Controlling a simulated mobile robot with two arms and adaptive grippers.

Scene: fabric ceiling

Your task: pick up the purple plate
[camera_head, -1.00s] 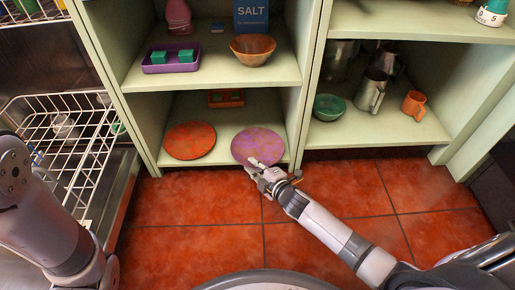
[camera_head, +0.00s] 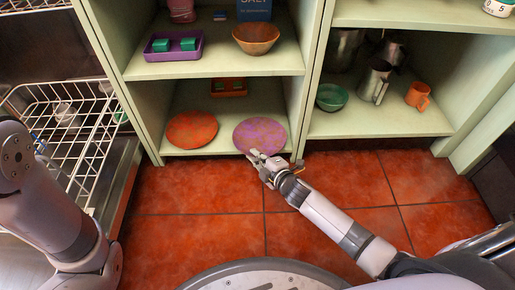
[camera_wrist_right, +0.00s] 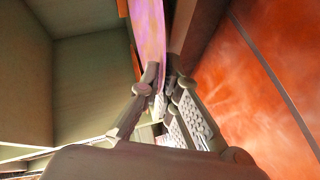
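The purple plate (camera_head: 260,133), mottled with yellowish marks, lies on the lower shelf, its near edge at the shelf's front. My right gripper (camera_head: 266,160) is at that near edge, in front of the shelf. In the right wrist view the plate (camera_wrist_right: 150,35) shows nearly edge-on, and the right gripper's fingertips (camera_wrist_right: 162,82) are close together on either side of its rim, seemingly shut on it. The exact contact is partly hidden by the fingers. My left arm is at the left of the head view, but its gripper is not visible.
An orange-red plate (camera_head: 192,129) lies just left of the purple one. A wire rack (camera_head: 75,115) is at left.

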